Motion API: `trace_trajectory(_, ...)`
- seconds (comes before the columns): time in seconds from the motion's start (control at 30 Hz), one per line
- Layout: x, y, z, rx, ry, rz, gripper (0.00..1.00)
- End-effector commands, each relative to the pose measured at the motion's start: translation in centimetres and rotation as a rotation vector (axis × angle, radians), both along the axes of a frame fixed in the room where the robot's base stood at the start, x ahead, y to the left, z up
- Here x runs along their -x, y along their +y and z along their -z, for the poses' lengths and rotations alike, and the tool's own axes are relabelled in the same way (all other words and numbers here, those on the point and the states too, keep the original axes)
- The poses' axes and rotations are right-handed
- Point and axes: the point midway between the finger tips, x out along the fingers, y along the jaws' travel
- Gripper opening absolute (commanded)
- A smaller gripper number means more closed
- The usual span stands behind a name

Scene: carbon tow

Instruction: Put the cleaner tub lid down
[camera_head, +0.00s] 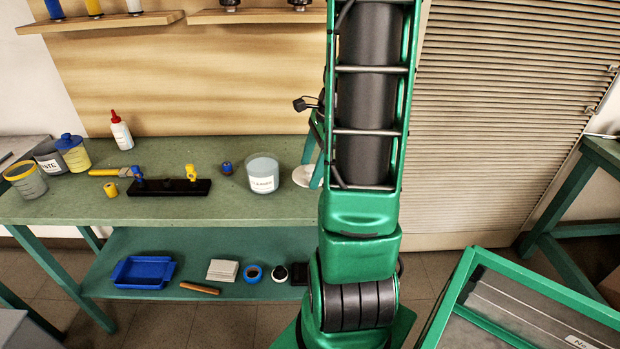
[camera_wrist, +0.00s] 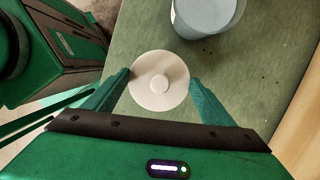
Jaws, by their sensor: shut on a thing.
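The cleaner tub lid is a round white disc with a central knob; in the wrist view the lid (camera_wrist: 146,96) lies between the fingers of my gripper (camera_wrist: 161,82), which is shut on it. In the head view the lid (camera_head: 303,176) shows at the bench's right part, partly hidden by my arm. Whether it touches the bench or hangs just above cannot be told. The cleaner tub (camera_head: 263,178), a grey-white labelled pot, stands open on the bench left of the lid. It also shows at the top of the wrist view (camera_wrist: 205,22).
The green bench (camera_head: 230,208) has clear room in front of the tub. A small blue-topped item (camera_head: 227,168) and a black stand (camera_head: 170,188) are further left. A white bottle (camera_head: 121,132) stands at the back. A blue tray (camera_head: 143,272) and small items lie on the lower shelf.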

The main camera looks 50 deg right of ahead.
Motion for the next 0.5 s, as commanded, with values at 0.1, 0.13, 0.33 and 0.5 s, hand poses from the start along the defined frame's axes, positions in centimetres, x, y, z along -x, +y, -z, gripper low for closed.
trace_trajectory(0.1, -0.1, -0.8, 0.5, 0.000, 0.000, 0.001, 0.57)
trace_trajectory(0.13, -0.1, -0.9, 0.5, 0.000, -0.001, 0.001, 0.57)
trace_trajectory(0.33, -0.1, -0.8, 2.2, -0.003, 0.002, -0.001, 0.57)
trace_trajectory(0.5, -0.1, -0.8, 4.3, -0.002, 0.001, -0.001, 0.57)
